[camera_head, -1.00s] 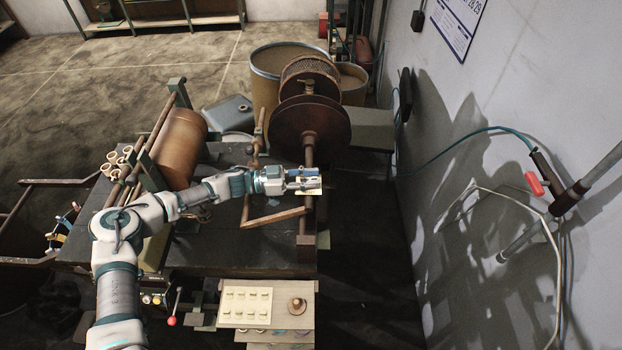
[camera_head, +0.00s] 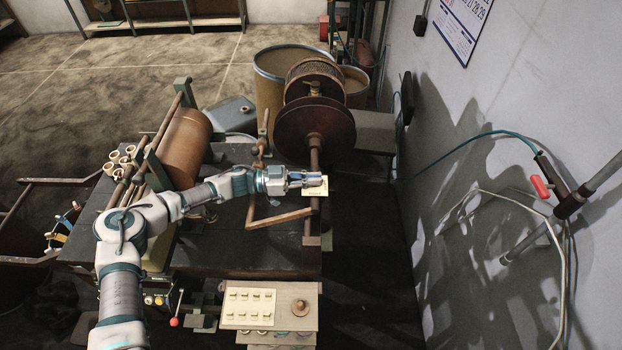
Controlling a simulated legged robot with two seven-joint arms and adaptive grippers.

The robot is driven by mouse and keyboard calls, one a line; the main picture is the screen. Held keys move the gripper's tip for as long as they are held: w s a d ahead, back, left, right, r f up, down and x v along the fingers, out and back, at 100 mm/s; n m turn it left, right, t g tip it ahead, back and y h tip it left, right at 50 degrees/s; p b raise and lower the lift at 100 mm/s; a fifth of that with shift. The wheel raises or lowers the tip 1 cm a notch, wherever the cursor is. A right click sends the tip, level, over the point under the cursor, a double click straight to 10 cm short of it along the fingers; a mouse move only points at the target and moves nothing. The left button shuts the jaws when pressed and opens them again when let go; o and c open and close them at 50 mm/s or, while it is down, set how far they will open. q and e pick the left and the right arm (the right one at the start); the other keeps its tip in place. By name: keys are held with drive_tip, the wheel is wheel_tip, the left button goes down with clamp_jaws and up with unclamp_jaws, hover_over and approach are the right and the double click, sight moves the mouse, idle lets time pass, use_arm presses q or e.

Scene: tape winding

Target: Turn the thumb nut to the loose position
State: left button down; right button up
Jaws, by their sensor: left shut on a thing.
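My left gripper (camera_head: 316,181) is at the upright shaft (camera_head: 314,155) in front of the large brown disc (camera_head: 314,122). It is shut on a small pale yellowish piece (camera_head: 317,193), which I take to be the thumb nut. The fingers cover most of this piece, so its exact turn cannot be read. My left arm reaches in from the lower left, over the dark bench top (camera_head: 230,255). My right gripper is not in view.
A copper-brown roller (camera_head: 185,142) stands left of the gripper. An angled wooden bar (camera_head: 278,219) lies just below it. A tray of cream pieces (camera_head: 249,307) and a round wooden knob (camera_head: 300,308) are at the front. The wall is to the right.

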use_arm(q)
drive_tip(key=shift+d+f+m+g, duration=0.1)
drive_tip(key=shift+m+g, duration=0.3)
drive_tip(key=shift+g, duration=0.2)
drive_tip(key=c, duration=1.3)
unclamp_jaws()
drive_tip(key=shift+w+d, duration=0.1)
drive_tip(key=shift+d, duration=0.2)
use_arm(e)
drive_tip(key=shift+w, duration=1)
use_arm(q)
drive_tip(key=shift+a, duration=0.1)
drive_tip(key=shift+a, duration=0.35)
drive_tip(key=a, duration=1.1)
drive_tip(key=shift+w+f, duration=0.1)
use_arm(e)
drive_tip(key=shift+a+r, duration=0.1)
